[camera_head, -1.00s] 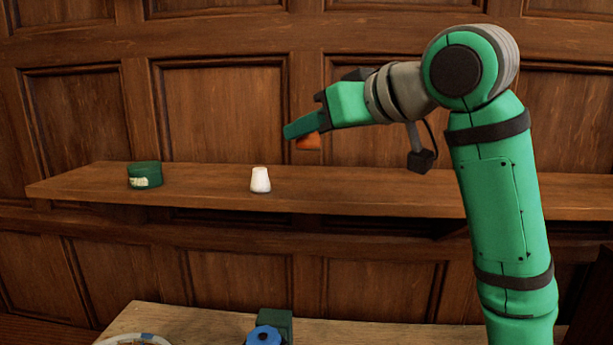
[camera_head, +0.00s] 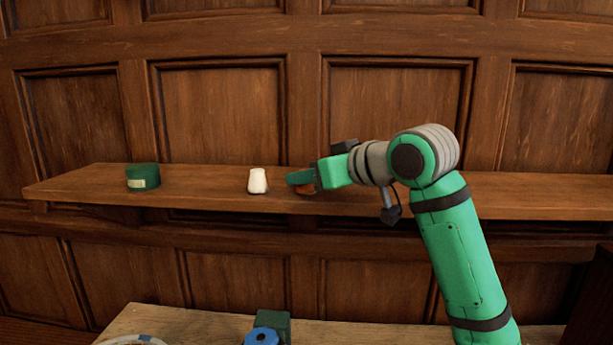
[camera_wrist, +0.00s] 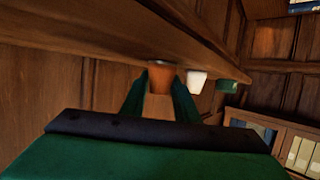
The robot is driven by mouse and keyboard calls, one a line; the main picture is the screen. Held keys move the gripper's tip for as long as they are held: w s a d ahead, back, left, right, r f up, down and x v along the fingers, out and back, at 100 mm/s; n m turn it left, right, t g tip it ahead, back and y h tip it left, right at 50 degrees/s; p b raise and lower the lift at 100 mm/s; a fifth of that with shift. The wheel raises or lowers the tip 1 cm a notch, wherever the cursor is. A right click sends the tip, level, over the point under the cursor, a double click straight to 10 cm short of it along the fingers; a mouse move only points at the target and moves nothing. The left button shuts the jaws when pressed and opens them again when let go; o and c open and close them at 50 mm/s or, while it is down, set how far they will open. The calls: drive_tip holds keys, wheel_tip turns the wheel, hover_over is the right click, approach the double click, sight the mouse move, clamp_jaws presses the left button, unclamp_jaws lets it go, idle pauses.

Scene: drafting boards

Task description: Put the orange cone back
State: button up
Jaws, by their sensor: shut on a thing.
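The orange cone (camera_wrist: 161,77) is between the two fingers of my gripper (camera_wrist: 160,92) in the wrist view. In the head view my gripper (camera_head: 303,184) is low over the wooden shelf (camera_head: 420,190), just right of the white cup-like piece (camera_head: 257,182). Only a small part of the orange cone (camera_head: 306,190) shows there, under the green fingers. My gripper is shut on the cone. The cone is at or very near the shelf top; I cannot tell whether it touches.
A green round tin (camera_head: 143,177) with a pale label stands at the shelf's left. Bare shelf lies between it and the white piece. Below, a wooden table (camera_head: 180,325) holds a blue round thing (camera_head: 262,337) and a dark green block (camera_head: 274,322).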

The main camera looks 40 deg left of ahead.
drive_tip(key=o, duration=1.1)
drive_tip(key=shift+r, duration=0.1)
drive_tip(key=shift+v, duration=6.05)
drive_tip(key=shift+s, duration=0.1)
